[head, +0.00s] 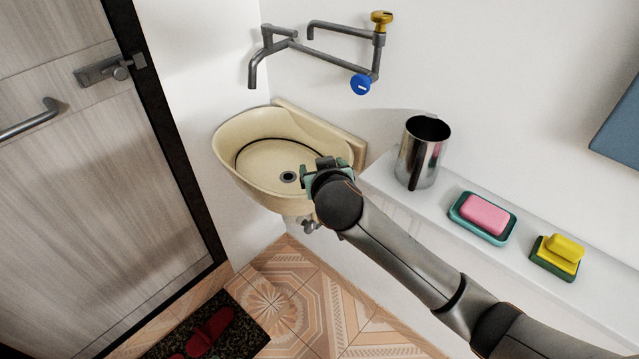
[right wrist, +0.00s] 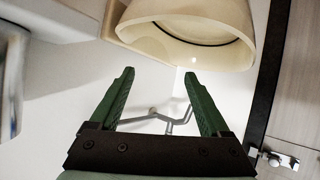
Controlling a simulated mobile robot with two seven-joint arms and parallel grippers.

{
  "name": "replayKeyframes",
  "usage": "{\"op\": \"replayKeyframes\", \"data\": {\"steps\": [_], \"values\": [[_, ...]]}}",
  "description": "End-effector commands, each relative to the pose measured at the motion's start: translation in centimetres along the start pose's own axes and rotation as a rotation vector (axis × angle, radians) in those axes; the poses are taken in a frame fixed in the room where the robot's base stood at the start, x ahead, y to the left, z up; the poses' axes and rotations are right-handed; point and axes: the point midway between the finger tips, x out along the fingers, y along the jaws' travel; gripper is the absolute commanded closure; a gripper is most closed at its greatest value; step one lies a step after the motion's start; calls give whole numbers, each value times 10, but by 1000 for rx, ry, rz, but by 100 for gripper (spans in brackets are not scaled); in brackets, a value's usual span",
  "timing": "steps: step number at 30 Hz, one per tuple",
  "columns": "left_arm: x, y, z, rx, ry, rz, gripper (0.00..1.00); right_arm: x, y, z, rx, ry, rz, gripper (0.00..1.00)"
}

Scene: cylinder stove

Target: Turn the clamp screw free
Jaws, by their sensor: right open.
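No part can be surely told as the clamp screw. A small grey metal fitting (head: 309,226) shows under the cream wall basin (head: 236,150), partly hidden by the basin and my right arm. My right gripper (head: 318,165) appears over the basin's right side in the head view; how far it is from the basin is unclear. In the right wrist view its green fingers (right wrist: 160,88) are open with nothing between them. The basin (right wrist: 192,22) shows beyond the fingertips there, and grey pipes (right wrist: 160,118) show farther back. My left gripper is not in view.
Wall pipes (head: 325,55) carry a blue knob (head: 361,85) and a yellow knob (head: 381,18). A door (head: 90,200) stands left; a dark mat (head: 235,318) lies on the floor.

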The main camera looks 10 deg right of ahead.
Motion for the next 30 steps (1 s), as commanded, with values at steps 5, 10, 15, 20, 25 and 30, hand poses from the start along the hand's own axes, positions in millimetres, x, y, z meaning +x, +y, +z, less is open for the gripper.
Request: {"op": "replayKeyframes", "data": {"steps": [5,10,15,20,25,30], "values": [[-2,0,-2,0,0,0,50,1,-7,30,-6,-40,-54,20],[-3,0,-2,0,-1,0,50,1,-9,43,-9,-53,-79,20],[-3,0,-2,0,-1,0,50,1,-10,47,-9,-57,-86,20],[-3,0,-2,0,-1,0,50,1,-10,47,-9,-57,-86,20],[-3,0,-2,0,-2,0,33,1,-10,47,-9,-57,-85,20],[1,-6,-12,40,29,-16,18,1,-10,54,-9,-65,-93,20]]}}
